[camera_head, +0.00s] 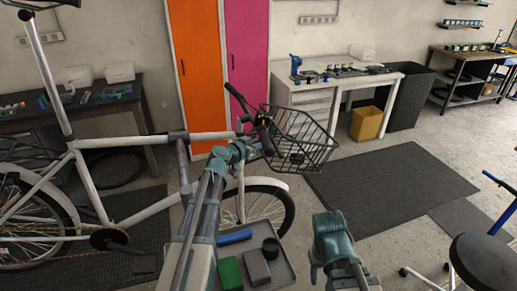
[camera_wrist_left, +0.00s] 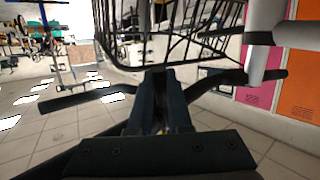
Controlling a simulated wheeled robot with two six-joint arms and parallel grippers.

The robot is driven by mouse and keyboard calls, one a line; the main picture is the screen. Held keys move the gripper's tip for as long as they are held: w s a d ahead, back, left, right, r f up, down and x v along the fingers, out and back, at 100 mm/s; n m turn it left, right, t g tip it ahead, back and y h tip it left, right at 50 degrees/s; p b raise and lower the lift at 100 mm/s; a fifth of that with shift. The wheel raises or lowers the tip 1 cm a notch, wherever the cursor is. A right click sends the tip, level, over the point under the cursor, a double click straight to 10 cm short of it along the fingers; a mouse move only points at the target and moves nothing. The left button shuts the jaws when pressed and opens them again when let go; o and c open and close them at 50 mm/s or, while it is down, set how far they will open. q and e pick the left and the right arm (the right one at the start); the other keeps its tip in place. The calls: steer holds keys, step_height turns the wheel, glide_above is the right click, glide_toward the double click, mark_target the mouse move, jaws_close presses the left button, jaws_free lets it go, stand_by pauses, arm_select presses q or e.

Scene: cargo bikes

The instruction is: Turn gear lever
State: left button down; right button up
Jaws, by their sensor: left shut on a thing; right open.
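The white bicycle (camera_head: 125,142) stands at the left with its black handlebar (camera_head: 238,97) pointing toward the middle of the head view. My left gripper (camera_head: 262,131) is up at the handlebar, just behind the wire basket. In the left wrist view its dark fingers (camera_wrist_left: 160,88) are shut on a small part at the handlebar, which fits the gear lever; the fingers hide most of it. Black bars (camera_wrist_left: 80,102) run out on both sides of the fingers. My right gripper (camera_head: 316,270) is open and empty, low in front, apart from the bicycle.
The wire basket (camera_head: 305,150) sits just beyond my left gripper. A grey tray (camera_head: 284,272) with a green box (camera_head: 229,274), a blue item (camera_head: 234,237) and dark items lies below. A black stool (camera_head: 484,262) stands at the right. The dark mat (camera_head: 390,188) is clear.

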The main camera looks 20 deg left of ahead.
arm_select(q)
steer(key=shift+w+d+f+t+b, duration=0.1)
steer(key=shift+d+f+t+b, duration=0.15)
steer(key=shift+b, duration=0.2)
steer(key=shift+r+n, duration=0.2)
steer(key=shift+n, duration=0.1)
arm_select(e)
steer(key=shift+f, duration=0.85)
arm_select(q)
steer(key=c, duration=0.8)
jaws_free()
steer(key=shift+c, duration=0.2)
arm_select(e)
steer(key=shift+r, duration=0.1)
